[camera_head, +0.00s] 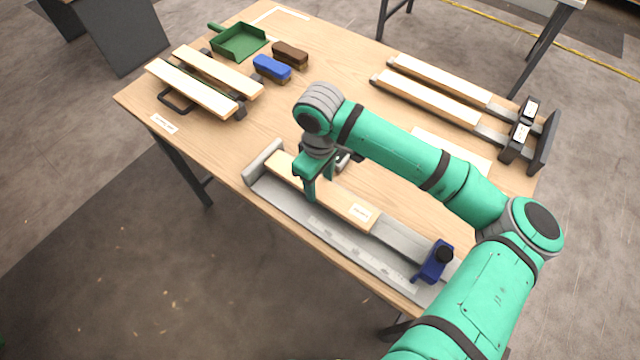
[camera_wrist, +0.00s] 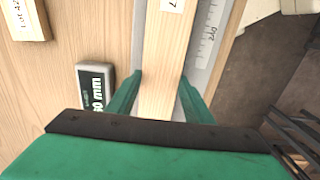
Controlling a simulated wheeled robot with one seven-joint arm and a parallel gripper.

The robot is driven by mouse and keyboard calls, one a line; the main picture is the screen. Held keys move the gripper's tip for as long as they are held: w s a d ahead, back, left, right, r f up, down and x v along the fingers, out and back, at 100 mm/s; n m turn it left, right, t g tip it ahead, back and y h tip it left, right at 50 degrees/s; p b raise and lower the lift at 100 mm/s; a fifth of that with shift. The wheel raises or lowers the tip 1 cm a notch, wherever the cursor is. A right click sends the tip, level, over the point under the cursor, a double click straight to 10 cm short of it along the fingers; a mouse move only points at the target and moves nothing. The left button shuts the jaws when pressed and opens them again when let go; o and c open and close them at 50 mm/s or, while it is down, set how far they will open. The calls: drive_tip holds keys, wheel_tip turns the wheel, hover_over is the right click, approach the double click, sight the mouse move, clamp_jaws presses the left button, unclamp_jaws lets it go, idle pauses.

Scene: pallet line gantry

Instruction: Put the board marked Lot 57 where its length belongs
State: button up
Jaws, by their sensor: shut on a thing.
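My gripper (camera_head: 310,196) is shut around the middle of a pale wooden board (camera_head: 345,206). The board lies along a grey measuring gauge (camera_head: 300,222) with a ruled scale, one end close to the grey end stop (camera_head: 263,162). The board has a white label (camera_head: 361,212) too small to read here. In the wrist view the board (camera_wrist: 162,65) runs between both fingers (camera_wrist: 157,95), and its label is cut off by the top edge. A blue sliding stop (camera_head: 436,262) sits on the gauge, apart from the board's other end.
Two boards lie on a left rack (camera_head: 175,101). Two more lie on the right, by black labelled blocks (camera_head: 516,143). A green dustpan (camera_head: 240,42), blue brush (camera_head: 272,68) and brown brush (camera_head: 290,55) lie behind. A "mm" marked block (camera_wrist: 94,88) and a "Lot 42" board (camera_wrist: 27,20) are close by.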

sight(319, 187)
wheel_tip(319, 187, up, 10)
idle(0.5)
